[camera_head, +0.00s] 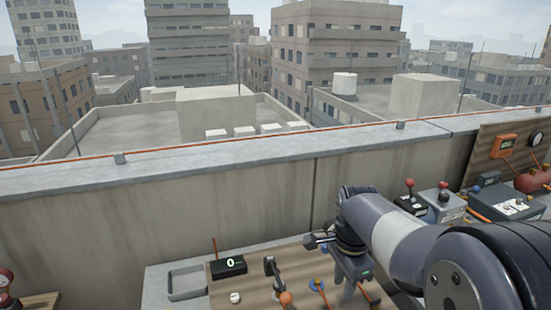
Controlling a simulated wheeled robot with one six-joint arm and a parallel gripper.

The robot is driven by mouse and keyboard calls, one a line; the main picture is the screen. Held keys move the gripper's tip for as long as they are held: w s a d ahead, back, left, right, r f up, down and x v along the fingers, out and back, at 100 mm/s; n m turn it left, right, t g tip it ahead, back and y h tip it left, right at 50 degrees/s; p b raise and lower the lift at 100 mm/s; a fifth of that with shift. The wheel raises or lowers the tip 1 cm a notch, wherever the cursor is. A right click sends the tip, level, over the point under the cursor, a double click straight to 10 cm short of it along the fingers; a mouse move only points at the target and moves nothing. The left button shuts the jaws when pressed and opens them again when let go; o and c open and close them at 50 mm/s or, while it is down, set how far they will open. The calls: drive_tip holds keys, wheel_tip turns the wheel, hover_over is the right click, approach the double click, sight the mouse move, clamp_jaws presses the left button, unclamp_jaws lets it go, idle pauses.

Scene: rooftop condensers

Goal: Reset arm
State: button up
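My arm comes in from the lower right and reaches left over a workbench. My gripper (352,268) is at its end, above the brown board on the bench and close to the parapet. It is seen from behind and above, and the wrist partly covers it. The fingertips are not clear, so I cannot tell whether it is open or holds anything.
The brown board (256,291) carries a black box reading 0 (229,266), an orange-knobbed lever (285,298) and a white knob (235,297). A grey tray (187,282) lies left. The parapet (150,220) runs behind.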

wheel_tip(320, 180, down, 10)
drive_tip(key=shift+f, duration=0.25)
drive_tip(key=shift+r+n, duration=0.15)
drive_tip(key=shift+n, duration=1.15)
drive_tip(key=n, duration=1)
drive_tip(key=shift+n, duration=0.4)
drive_tip(key=n, duration=0.4)
drive_tip(key=shift+r+n, duration=0.2)
drive_tip(key=shift+n, duration=0.2)
drive_tip(key=shift+r, duration=1.05)
